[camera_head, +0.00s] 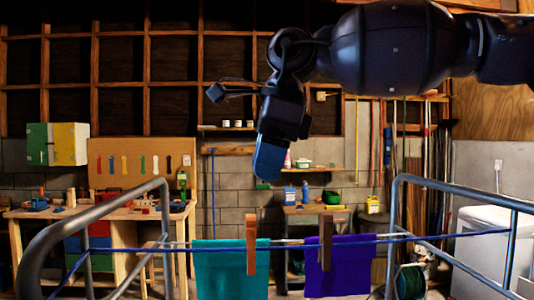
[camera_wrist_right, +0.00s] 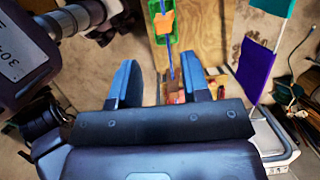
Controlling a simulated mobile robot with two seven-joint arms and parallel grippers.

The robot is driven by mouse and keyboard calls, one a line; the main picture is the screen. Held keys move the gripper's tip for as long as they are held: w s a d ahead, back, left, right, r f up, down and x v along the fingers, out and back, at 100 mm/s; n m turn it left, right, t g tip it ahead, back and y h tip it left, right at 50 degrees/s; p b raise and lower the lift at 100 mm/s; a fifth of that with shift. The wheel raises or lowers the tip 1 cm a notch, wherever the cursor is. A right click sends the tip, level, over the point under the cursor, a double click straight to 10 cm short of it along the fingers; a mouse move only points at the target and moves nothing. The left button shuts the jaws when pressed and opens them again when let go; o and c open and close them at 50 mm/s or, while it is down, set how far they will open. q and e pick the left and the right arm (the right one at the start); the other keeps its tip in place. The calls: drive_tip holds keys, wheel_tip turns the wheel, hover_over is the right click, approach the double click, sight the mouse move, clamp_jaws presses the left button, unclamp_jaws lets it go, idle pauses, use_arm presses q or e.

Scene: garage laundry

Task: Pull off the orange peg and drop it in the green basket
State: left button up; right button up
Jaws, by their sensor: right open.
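An orange peg (camera_head: 251,243) sits upright on the blue line (camera_head: 285,243), left of a brown peg (camera_head: 325,242). It also shows small near the top of the wrist view (camera_wrist_right: 163,22). There, a green basket (camera_wrist_right: 153,8) shows around and below it. The basket does not show in the head view. My right gripper (camera_head: 267,160) points down above the line, over the orange peg in the picture and apart from it. In the wrist view its two blue fingers (camera_wrist_right: 162,75) are spread and empty. My left gripper is not in view.
A teal cloth (camera_head: 220,275) and a purple cloth (camera_head: 350,270) hang behind the pegs. Grey metal rails (camera_head: 397,215) of the rack stand on both sides. A workbench (camera_head: 120,215) is at the back left, a white appliance (camera_head: 480,250) at right.

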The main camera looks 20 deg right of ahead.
sight(252, 216)
drive_tip(key=x, duration=0.1)
drive_tip(key=b+x, duration=0.1)
drive_tip(key=x, duration=0.1)
drive_tip(key=shift+w, duration=0.25)
drive_tip(key=shift+b+x, duration=0.55)
drive_tip(key=shift+x, duration=0.2)
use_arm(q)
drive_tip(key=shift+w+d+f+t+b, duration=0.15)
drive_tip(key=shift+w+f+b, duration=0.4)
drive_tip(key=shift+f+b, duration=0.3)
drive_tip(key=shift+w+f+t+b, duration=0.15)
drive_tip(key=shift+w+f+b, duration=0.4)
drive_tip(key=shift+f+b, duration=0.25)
use_arm(e)
drive_tip(key=shift+x, duration=2.55)
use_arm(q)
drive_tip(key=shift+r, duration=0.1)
use_arm(e)
drive_tip(key=shift+s, duration=0.1)
